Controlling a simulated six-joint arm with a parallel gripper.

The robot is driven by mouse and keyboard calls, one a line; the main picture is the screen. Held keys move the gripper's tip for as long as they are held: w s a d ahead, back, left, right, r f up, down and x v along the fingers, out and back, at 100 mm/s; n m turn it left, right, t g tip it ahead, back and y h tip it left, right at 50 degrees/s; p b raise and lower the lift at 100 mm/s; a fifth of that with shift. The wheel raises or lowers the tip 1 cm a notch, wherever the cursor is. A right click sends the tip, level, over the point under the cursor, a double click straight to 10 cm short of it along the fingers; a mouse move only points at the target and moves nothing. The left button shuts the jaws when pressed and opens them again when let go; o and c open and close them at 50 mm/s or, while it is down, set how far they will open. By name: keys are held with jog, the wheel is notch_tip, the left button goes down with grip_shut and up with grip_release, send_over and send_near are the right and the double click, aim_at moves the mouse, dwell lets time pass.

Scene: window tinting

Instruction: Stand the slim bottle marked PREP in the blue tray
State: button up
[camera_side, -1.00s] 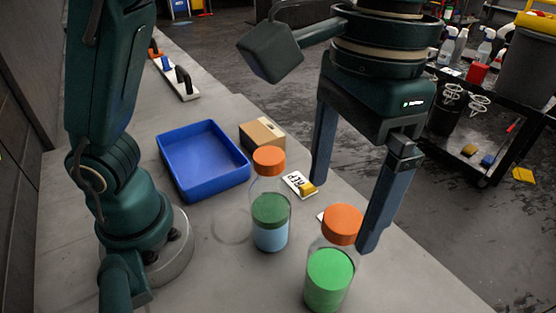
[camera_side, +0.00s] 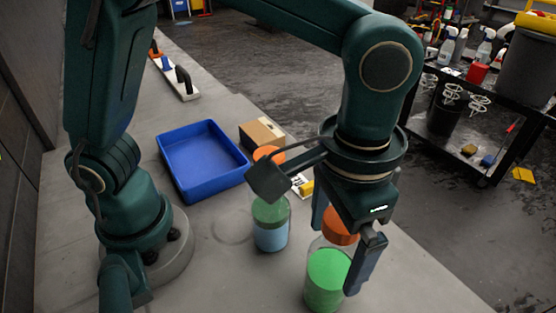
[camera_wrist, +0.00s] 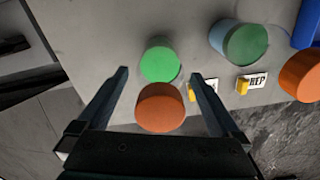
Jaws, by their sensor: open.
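The blue tray (camera_side: 203,165) lies empty on the bench; its corner shows in the wrist view (camera_wrist: 307,26). A clear bottle with an orange cap and green contents (camera_side: 328,278) stands upright at the front. Another orange-capped bottle, green above pale blue (camera_side: 270,235), stands behind it, nearer the tray. A white card with lettering ending in "EP" (camera_wrist: 257,80) lies beside this rear bottle. A second card (camera_wrist: 208,86) by the front bottle is mostly hidden by a finger. My gripper (camera_side: 336,258) is open, its fingers on either side of the front bottle (camera_wrist: 160,62), not visibly touching it.
A cardboard box (camera_side: 262,134) sits just right of the tray. Tools with handles (camera_side: 180,85) lie at the bench's far end. A black cart with spray bottles (camera_side: 480,110) stands beyond the bench.

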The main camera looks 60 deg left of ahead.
jog(key=shift+f, duration=1.55)
jog(key=c, duration=1.5)
jog(key=shift+r, duration=0.15)
